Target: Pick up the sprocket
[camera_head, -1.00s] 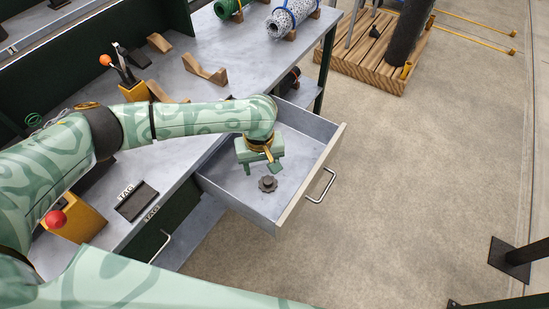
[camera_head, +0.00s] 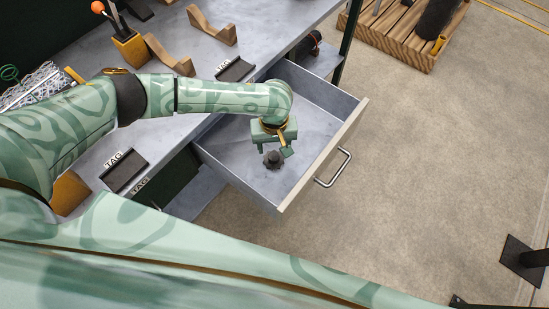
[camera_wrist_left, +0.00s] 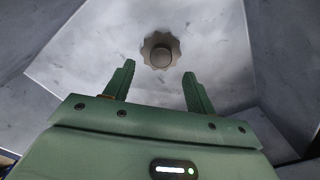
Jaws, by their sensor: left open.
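The sprocket (camera_head: 273,159) is a small dark toothed wheel with a raised round hub. It lies on the floor of the open grey drawer (camera_head: 236,182). My left gripper (camera_head: 274,150) is inside the drawer, pointing down, close above the sprocket. In the left wrist view the sprocket (camera_wrist_left: 160,50) shows just beyond the two green fingertips (camera_wrist_left: 159,68), roughly centred between them. The fingers are apart with nothing between them. My right gripper does not show in any view.
The drawer front with its handle (camera_head: 333,168) is on the right. Wooden cradles (camera_head: 212,26) and dark tag holders (camera_head: 124,171) sit on the grey workbench (camera_head: 185,128). A wooden pallet (camera_head: 404,36) stands on the floor at the back right.

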